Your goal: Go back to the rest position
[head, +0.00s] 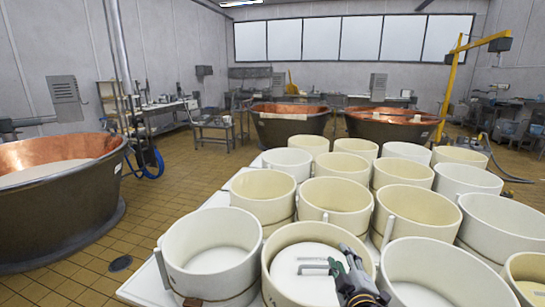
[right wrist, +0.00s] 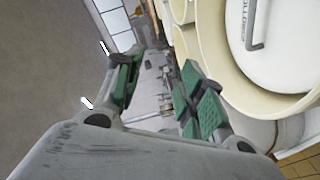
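My right gripper (head: 352,272) is at the bottom of the head view, in front of the right side of a cream mould (head: 277,262). In the right wrist view, my right gripper (right wrist: 160,88) has its two green-padded fingers apart, with nothing between them. A white lid (head: 304,267) with a metal handle lies inside that mould. A white lid with a metal handle (right wrist: 285,45) also shows in the right wrist view, inside a cream rim. My left gripper is not in either view.
Several cream moulds (head: 336,200) crowd the white table (head: 149,285). A large copper vat (head: 55,215) stands at left. Two more copper vats (head: 290,122) (head: 392,128) stand behind the table. A yellow hoist (head: 452,80) rises at right. Tiled floor (head: 165,185) is free at left.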

